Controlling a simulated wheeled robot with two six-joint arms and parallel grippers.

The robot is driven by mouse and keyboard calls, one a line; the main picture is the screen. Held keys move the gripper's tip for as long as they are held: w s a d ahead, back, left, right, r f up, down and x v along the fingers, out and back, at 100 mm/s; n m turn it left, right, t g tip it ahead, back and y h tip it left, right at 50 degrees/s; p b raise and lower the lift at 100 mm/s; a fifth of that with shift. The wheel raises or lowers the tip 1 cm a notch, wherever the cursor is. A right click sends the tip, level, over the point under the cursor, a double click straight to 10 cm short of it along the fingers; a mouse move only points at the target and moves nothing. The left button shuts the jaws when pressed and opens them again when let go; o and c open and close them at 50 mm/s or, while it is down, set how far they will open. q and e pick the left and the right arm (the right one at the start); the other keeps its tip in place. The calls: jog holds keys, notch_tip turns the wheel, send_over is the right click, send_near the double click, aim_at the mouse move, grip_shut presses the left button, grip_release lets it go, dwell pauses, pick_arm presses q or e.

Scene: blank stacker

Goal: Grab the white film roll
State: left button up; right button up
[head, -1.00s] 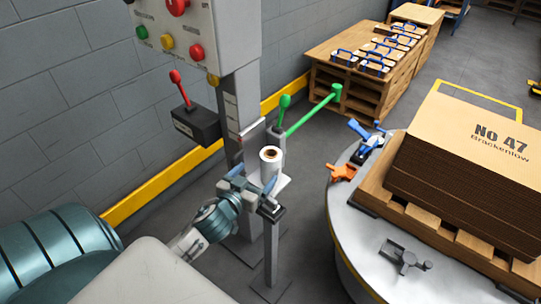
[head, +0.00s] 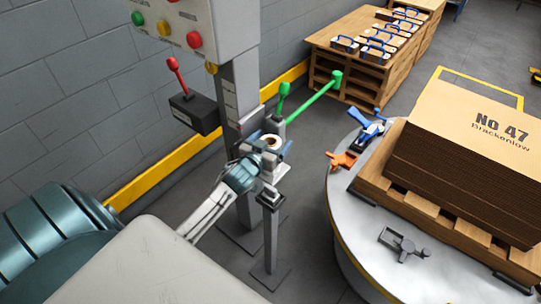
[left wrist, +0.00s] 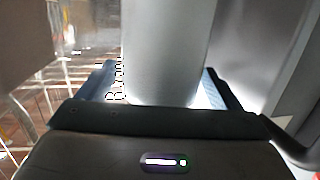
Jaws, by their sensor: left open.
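The white film roll (head: 271,146) stands upright with its brown core showing at the top, on a small holder beside the grey column. My left gripper (head: 271,149) is at the roll's upper part, with its fingers on either side of it. In the left wrist view the roll (left wrist: 165,50) rises as a pale cylinder between the two spread fingers (left wrist: 165,92). The gripper is open; I cannot tell whether either finger touches the roll. The roll's lower part is partly hidden by the gripper in the head view. My right gripper is not in view.
A grey column with a button box (head: 190,30) stands just behind the roll. A green lever (head: 315,95) reaches out to the right. A round turntable (head: 345,215) with a pallet of cardboard (head: 470,150) is at right. A short post (head: 271,235) stands in front.

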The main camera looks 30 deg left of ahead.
pick_arm(q)
jog(key=shift+w, duration=0.55)
jog(key=c, duration=1.7)
jog(key=shift+r, duration=0.1)
